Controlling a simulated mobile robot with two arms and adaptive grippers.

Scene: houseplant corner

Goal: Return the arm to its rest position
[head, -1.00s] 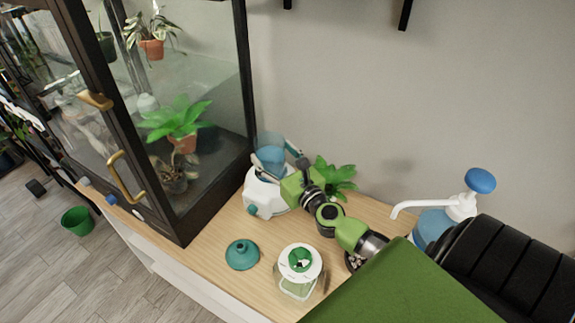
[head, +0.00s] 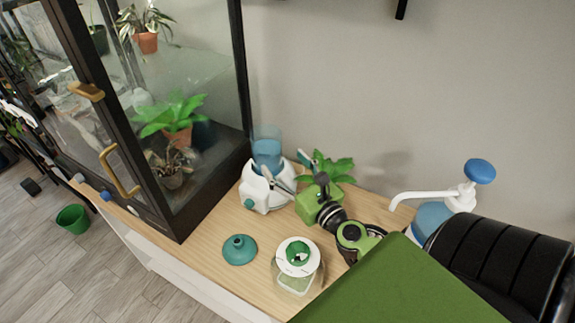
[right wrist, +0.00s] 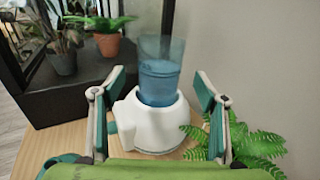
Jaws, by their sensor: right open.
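My right gripper (head: 294,172) is open and empty above the wooden cabinet top. Its fingers point at a white device with a blue water container (head: 266,150), and they stand apart from each other in the right wrist view (right wrist: 157,100). In that view the white device (right wrist: 152,125) shows between and beyond the fingers. My right arm reaches in from the lower right of the head view. My left gripper is not in view.
A teal funnel (head: 239,250) and a clear jar with a white and green lid (head: 297,262) stand near the front edge. A green plant (head: 333,170) is behind the gripper. A blue-topped pump bottle (head: 436,215) stands right. A glass cabinet (head: 200,60) rises left.

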